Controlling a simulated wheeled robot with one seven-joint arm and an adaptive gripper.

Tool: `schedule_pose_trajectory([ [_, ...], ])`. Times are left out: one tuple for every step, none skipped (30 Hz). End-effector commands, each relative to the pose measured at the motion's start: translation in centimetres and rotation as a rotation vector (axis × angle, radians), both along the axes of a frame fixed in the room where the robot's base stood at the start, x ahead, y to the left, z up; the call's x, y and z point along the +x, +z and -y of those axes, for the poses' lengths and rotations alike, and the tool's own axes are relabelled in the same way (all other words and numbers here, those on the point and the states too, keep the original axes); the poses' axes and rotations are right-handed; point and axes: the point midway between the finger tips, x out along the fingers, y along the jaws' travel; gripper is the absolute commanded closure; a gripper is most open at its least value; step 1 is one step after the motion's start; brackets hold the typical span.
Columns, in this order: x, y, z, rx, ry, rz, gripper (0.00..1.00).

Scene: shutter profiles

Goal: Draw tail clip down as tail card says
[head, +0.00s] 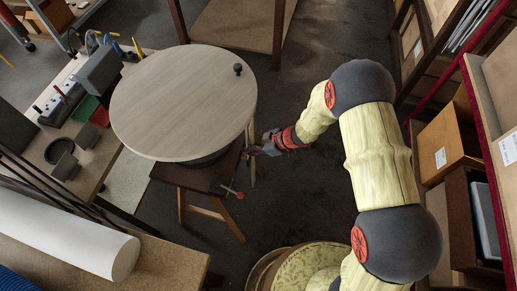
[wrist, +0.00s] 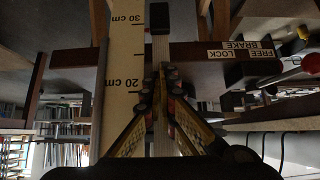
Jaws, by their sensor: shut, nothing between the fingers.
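My gripper (head: 262,147) reaches in beside the right edge of the round wooden table top in the head view. In the wrist view its fingers (wrist: 161,82) are closed together, in front of a narrow upright strip (wrist: 161,52). A dark block (wrist: 160,18) sits on this strip above the fingertips; it may be the tail clip, but I cannot tell. A pale scale (wrist: 124,55) with 20 cm and 30 cm marks stands just left of the fingers. I cannot make out a tail card in either view.
The round table top (head: 180,105) carries a small black knob (head: 238,69). A red-ended lever (head: 239,195) sticks out below it, near a FREE, LOCK, BRAKE label (wrist: 240,49). A bench (head: 95,155) stands left, shelves with boxes (head: 445,145) right.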

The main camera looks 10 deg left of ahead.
Motion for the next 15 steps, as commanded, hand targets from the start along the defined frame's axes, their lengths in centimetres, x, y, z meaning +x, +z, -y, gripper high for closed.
schedule_pose_trajectory([
  [-0.1,-1.0,-0.7,-0.001,0.003,-0.001,1.00],
  [-0.1,-1.6,-0.6,-0.002,0.000,-0.003,1.00],
  [0.0,-2.2,-0.5,-0.002,-0.001,-0.003,1.00],
  [0.0,-2.6,-0.5,-0.001,-0.001,-0.001,1.00],
  [0.0,-2.9,-0.5,-0.001,-0.001,-0.001,1.00],
  [0.0,-3.3,-0.5,-0.001,-0.001,-0.001,1.00],
  [0.0,-3.6,-0.5,-0.001,-0.001,-0.001,1.00],
  [0.0,-3.9,-0.5,-0.001,-0.001,-0.001,1.00],
  [0.0,-4.1,-0.5,-0.001,-0.001,-0.001,1.00],
  [0.0,-4.2,-0.5,-0.001,-0.001,-0.001,1.00],
  [0.0,-4.4,-0.5,-0.001,-0.001,-0.001,1.00],
  [0.0,-4.5,-0.5,-0.001,-0.001,-0.001,1.00],
  [0.0,-4.5,-0.5,-0.001,-0.001,-0.001,1.00],
  [0.0,-4.5,-0.5,-0.001,-0.001,0.000,1.00],
  [0.0,-4.5,-0.5,-0.001,-0.001,0.000,1.00],
])
